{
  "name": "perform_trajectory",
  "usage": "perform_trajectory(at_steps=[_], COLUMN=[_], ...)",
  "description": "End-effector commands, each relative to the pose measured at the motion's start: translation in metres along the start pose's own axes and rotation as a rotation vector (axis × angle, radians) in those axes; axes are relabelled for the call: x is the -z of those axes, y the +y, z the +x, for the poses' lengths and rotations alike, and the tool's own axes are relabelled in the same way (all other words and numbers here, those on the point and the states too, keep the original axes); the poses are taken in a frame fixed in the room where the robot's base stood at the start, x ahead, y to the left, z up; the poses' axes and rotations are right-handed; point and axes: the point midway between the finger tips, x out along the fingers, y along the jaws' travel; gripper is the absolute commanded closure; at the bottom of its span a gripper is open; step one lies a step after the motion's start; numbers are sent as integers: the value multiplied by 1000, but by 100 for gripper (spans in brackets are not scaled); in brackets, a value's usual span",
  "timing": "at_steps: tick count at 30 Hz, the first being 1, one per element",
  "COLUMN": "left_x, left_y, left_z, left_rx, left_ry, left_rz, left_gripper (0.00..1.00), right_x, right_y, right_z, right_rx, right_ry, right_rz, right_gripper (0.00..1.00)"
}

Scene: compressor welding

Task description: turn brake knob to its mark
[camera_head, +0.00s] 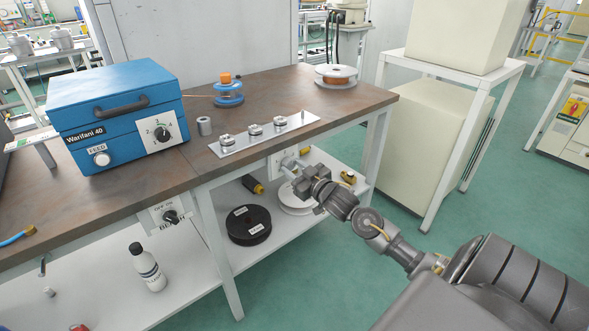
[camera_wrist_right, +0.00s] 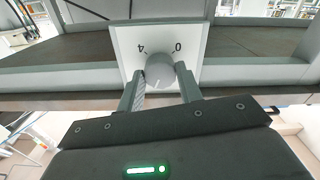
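A white plate (camera_wrist_right: 122,42) with the figures 4 and 0, upside down in the right wrist view, carries a round grey knob (camera_wrist_right: 160,68) with a light pointer line. The plate sits on the bench's front edge, partly hidden by my right gripper in the head view. No name shows on its visible part. My right gripper (camera_head: 291,170) faces the plate from the front, with one finger on either side of the knob in the right wrist view (camera_wrist_right: 160,76). The fingertips are at or very near the knob's sides; I cannot tell whether they press on it. My left gripper is not in view.
A blue welder box (camera_head: 85,120) with its own dial stands on the bench (camera_head: 180,180). A metal strip (camera_head: 240,146) with several fittings lies behind the plate. A BENCH switch (camera_head: 170,216) sits further left. Reels (camera_head: 249,238) and a bottle (camera_head: 147,268) stand on the lower shelf.

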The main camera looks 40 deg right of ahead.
Motion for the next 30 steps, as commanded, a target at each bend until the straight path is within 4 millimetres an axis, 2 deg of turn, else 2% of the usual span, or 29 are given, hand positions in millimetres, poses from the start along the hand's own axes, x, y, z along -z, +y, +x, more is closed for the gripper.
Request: perform_trajectory(at_steps=[1,3,14,20,30], left_x=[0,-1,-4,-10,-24], left_y=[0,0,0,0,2], left_z=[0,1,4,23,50], left_rx=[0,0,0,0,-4], left_ry=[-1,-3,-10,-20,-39], left_rz=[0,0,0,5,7], left_gripper=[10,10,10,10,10], right_x=[0,0,1,2,3], right_y=[0,0,0,1,1], right_z=[0,0,0,0,0], right_rx=[0,0,0,1,0], right_ry=[0,0,-1,-1,0], right_rz=[0,0,-61,-193,-512], right_gripper=[78,87,87,87,87])
